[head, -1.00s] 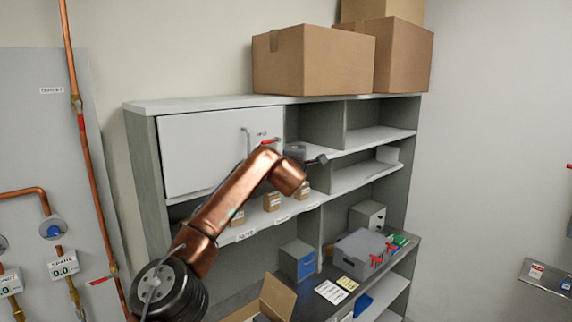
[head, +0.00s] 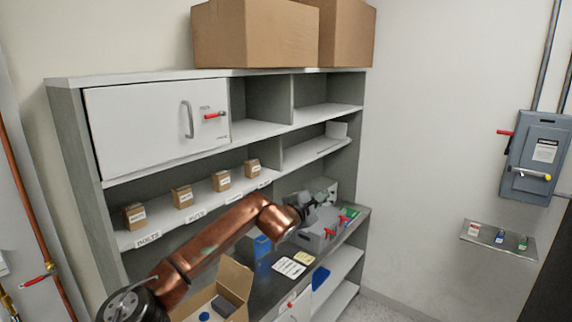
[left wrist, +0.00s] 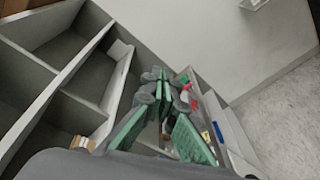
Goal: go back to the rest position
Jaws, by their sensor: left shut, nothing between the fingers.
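My left arm, copper-coloured, reaches in from the lower left in the head view. Its left gripper (head: 312,204) is in front of the shelf unit, near the grey bin (head: 318,236) on the counter. The gripper also shows in the left wrist view (left wrist: 164,82), with its green-padded fingers closed together and nothing between them. I cannot tell whether it is touching the bin. My right gripper is in neither view.
The shelf unit (head: 66,130) has a closed white cabinet door (head: 145,128) and a row of small boxes, including one (head: 182,197). An open carton (head: 236,278) stands low in front. Big boxes (head: 255,33) sit on top. The right wall holds an electrical box (head: 540,150) and small shelf (head: 488,240).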

